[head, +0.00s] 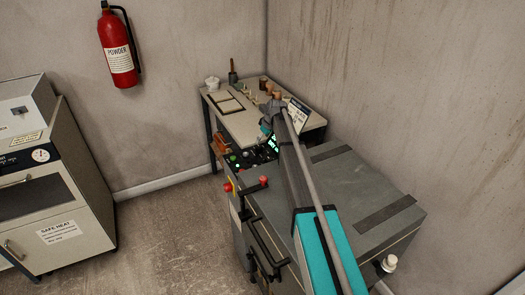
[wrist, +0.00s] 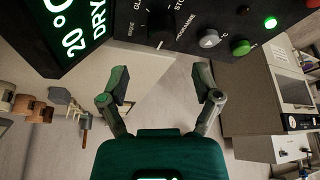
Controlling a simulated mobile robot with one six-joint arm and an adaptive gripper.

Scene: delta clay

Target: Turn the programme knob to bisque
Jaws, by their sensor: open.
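The black programme knob (wrist: 160,27) is on the dark control panel (wrist: 228,18) at the top of the wrist view, beside the lettering PROGRAMME. In the head view the control panel (head: 246,160) is at the kiln's far end, partly behind my arm, and the knob cannot be made out.
A grey knob (wrist: 209,38), a green button (wrist: 241,47) and a lit display (wrist: 68,30) reading 20°C DRY flank the knob. The grey kiln (head: 350,185) has a red button (head: 264,181) at its side. A worktable (head: 240,124) with tools stands behind; floor (head: 170,240) is clear left.

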